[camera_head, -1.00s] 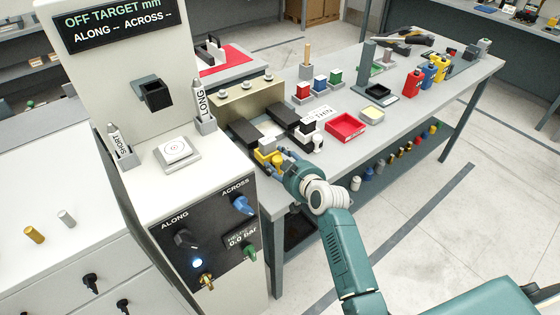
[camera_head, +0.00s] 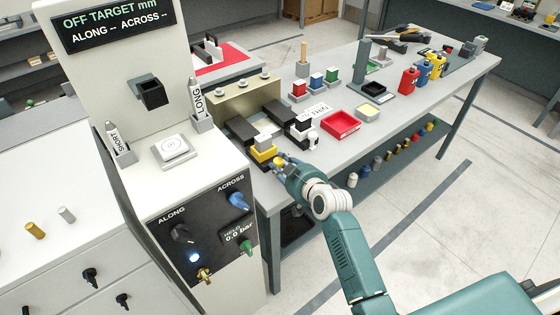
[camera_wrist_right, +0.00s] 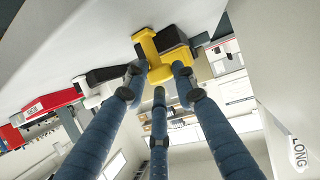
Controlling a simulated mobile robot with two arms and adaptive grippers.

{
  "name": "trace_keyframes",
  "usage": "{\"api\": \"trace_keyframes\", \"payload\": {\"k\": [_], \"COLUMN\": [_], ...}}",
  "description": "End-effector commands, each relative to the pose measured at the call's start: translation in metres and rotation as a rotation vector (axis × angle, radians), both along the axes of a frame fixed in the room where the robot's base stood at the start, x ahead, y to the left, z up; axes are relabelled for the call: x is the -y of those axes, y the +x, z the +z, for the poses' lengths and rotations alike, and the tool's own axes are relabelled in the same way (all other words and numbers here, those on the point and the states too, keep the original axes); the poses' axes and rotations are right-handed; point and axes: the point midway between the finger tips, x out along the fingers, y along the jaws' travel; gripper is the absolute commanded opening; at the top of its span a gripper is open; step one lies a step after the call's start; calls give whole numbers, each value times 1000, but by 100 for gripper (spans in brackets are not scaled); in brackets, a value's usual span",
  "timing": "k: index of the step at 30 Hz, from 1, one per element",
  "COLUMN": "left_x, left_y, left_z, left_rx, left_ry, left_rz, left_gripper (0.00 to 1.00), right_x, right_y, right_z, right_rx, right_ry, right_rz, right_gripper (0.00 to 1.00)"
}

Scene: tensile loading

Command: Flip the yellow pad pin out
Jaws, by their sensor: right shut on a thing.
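The yellow pad (camera_head: 262,155) sits at the front of the black fixture on the bench, beside the instrument cabinet, with a grey block (camera_head: 263,141) on it. My right gripper (camera_head: 281,161) is just right of the pad in the head view, with a small bit of yellow at its fingertips. In the right wrist view, the blue fingers of my right gripper (camera_wrist_right: 160,78) close around the near end of a yellow part (camera_wrist_right: 150,48). A dark block (camera_wrist_right: 171,38) sits beside that part. The fingers hide where the pin meets the pad. My left gripper is out of view.
A white-and-black clamp part (camera_head: 303,131) stands right of the pad. The control panel (camera_head: 212,234) is close on the left.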

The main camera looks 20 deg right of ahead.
Motion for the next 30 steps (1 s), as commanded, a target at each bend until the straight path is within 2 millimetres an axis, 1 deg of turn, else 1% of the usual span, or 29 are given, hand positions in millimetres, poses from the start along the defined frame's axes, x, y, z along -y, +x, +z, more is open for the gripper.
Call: {"api": "trace_keyframes", "payload": {"k": [1, 4, 5, 6, 7, 15, 19, 23, 30], "left_x": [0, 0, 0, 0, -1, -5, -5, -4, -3], "left_y": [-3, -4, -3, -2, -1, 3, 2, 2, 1], "left_z": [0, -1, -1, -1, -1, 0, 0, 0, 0], "left_rx": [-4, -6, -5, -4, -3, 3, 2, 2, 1], "left_ry": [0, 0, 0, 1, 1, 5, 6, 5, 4], "left_rz": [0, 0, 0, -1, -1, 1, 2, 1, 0], "left_gripper": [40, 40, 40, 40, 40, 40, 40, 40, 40], "right_x": [0, 0, 0, 0, 0, 1, 2, 5, 12], "right_y": [-2, -2, -2, -1, -1, -1, -7, -24, -73], "right_z": [-2, -2, -2, -2, -2, -1, 2, 8, 27], "right_rx": [-5, -5, -5, -5, -5, -2, -1, -2, -4], "right_ry": [5, 5, 5, 4, 4, 2, 1, 1, 0], "right_rz": [-1, -2, -2, -1, -1, -1, -2, -1, -1], "right_gripper": [0, 0, 30, 38, 44, 45, 45, 45, 45]}}
